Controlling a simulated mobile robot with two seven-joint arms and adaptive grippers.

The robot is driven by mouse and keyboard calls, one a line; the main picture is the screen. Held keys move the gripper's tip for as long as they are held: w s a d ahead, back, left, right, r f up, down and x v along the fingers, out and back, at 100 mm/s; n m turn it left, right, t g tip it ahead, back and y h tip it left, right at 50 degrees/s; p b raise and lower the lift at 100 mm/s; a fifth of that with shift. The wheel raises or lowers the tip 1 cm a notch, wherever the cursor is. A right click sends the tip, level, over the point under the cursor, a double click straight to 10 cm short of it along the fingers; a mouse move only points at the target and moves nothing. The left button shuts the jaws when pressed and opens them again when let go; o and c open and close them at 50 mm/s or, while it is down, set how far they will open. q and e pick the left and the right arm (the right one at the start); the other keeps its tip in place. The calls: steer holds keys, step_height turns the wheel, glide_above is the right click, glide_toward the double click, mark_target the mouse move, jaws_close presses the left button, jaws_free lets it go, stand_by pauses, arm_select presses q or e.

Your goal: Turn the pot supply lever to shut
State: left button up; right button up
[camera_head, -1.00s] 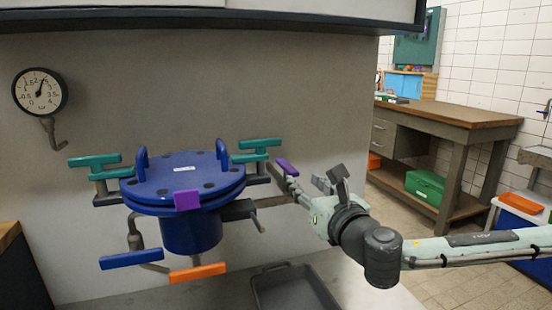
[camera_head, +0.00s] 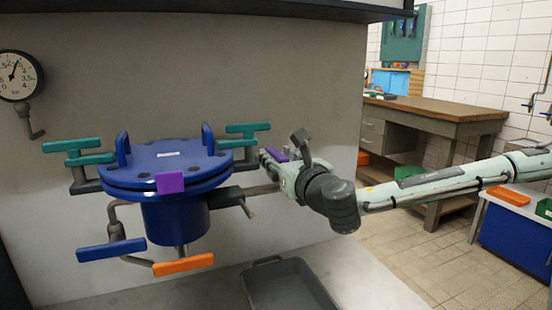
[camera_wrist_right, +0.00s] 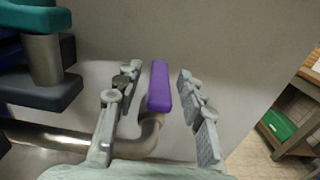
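A purple lever handle (camera_head: 277,154) sits on a bent pipe to the right of the blue lidded pot (camera_head: 178,222). It also shows in the right wrist view (camera_wrist_right: 160,88), standing between the fingers of my right gripper (camera_wrist_right: 157,74). That gripper is open, with a gap on each side of the handle. In the head view my right gripper (camera_head: 283,151) partly hides the handle and its pipe. No label tells which lever is the pot supply. My left gripper is out of view.
Teal handles (camera_head: 248,128) flank the pot lid. A blue lever (camera_head: 111,249) and an orange lever (camera_head: 184,264) sit low in front. A round gauge (camera_head: 16,75) is on the wall. A grey tray (camera_head: 285,290) lies below right. A workbench (camera_head: 440,112) stands behind right.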

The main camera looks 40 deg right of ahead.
steer(key=shift+w+d, duration=0.15)
steer(key=shift+w, duration=0.45)
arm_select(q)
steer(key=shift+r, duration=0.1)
arm_select(e)
jaws_close()
arm_select(q)
steer(key=shift+b, duration=0.3)
arm_select(e)
steer(key=shift+f, duration=0.1)
steer(key=m+h+b, duration=0.1)
steer(key=b, duration=0.2)
steer(key=shift+f+h, duration=0.1)
steer(key=shift+h, duration=0.3)
steer(key=m+h+b, duration=0.1)
steer(key=m+g+h+b, duration=0.1)
steer(key=shift+r+g+h, duration=0.25)
steer(key=shift+g+h, duration=0.05)
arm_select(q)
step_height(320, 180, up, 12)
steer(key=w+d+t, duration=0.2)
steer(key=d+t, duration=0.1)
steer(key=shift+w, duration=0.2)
